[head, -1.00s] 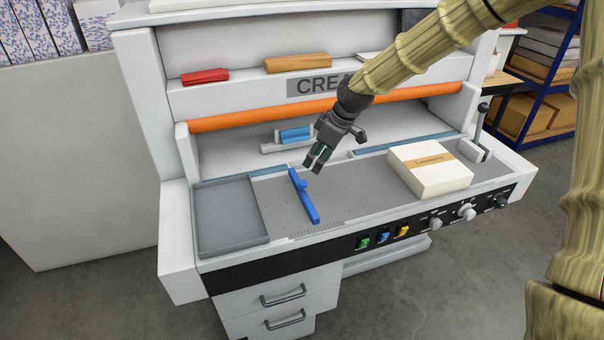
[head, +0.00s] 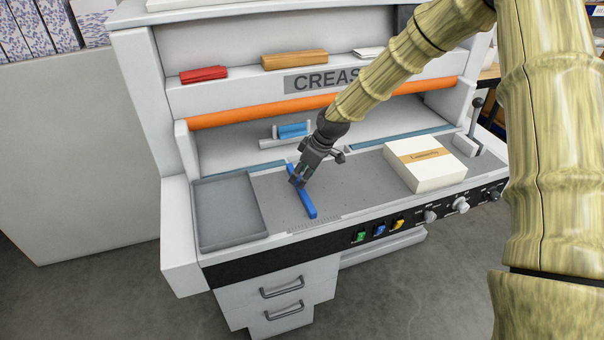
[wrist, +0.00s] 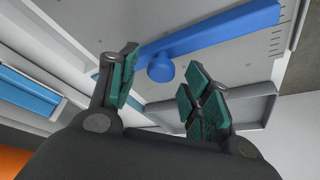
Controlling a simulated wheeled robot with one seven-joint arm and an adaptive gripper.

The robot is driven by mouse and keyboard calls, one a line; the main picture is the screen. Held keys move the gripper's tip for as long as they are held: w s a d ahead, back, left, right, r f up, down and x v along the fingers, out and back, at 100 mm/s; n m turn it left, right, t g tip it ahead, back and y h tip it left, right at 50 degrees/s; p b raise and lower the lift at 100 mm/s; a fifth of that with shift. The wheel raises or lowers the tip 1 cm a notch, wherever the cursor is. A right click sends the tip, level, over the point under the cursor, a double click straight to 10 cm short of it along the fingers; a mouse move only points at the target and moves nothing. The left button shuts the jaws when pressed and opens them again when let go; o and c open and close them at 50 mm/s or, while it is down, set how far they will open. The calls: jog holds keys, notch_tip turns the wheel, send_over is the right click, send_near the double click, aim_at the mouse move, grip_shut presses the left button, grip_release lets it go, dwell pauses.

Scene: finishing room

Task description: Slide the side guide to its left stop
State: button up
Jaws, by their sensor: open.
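The side guide is a blue bar (head: 309,206) lying across the grey bed of the creasing machine, right of the grey tray. In the wrist view the blue bar (wrist: 215,32) runs across the top, with its round blue knob (wrist: 161,68) between my finger pads. My gripper (head: 298,181) is open at the knob, and its fingers hide the knob in the head view. In the wrist view the open fingers (wrist: 158,88) stand on either side of the knob with gaps visible. I cannot tell whether either finger touches it.
The grey tray (head: 229,212) lies left of the guide, with bare bed between. A white labelled box (head: 425,165) stands right on the bed. An orange roller (head: 240,116) spans behind, above a small blue-and-white part (head: 291,132).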

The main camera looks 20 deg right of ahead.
jog(key=shift+a+f, duration=0.15)
jog(key=shift+f, duration=0.15)
jog(key=shift+w, duration=0.1)
